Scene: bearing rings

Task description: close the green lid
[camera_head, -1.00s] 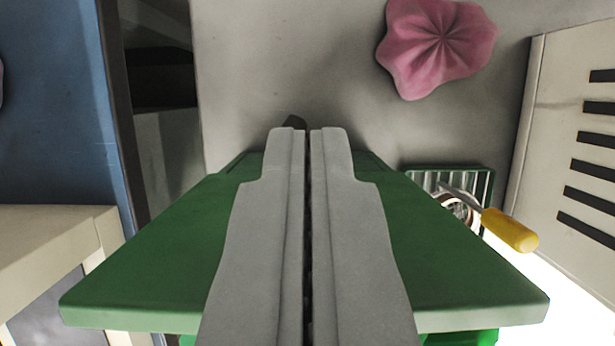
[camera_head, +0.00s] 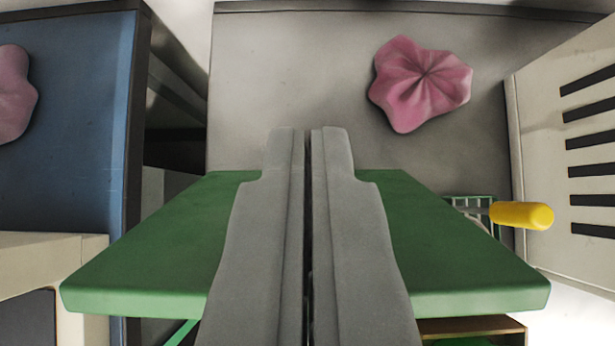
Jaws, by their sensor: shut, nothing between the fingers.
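The green lid (camera_head: 455,250) is a flat green panel spread across the lower half of the view. It narrows toward its far edge. My gripper (camera_head: 308,132) is shut and empty, with its two grey fingers side by side over the middle of the lid. The fingers hide the lid's centre, and I cannot tell whether they touch it. Part of a wooden-edged box (camera_head: 475,328) with green inside shows below the lid's near right edge.
A green wire basket (camera_head: 470,205) with a yellow-handled tool (camera_head: 522,215) is at the lid's right. A pink cloth (camera_head: 420,85) lies on the grey surface ahead. A slotted white panel (camera_head: 545,150) stands right, a blue surface (camera_head: 75,120) left with another pink cloth (camera_head: 12,95).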

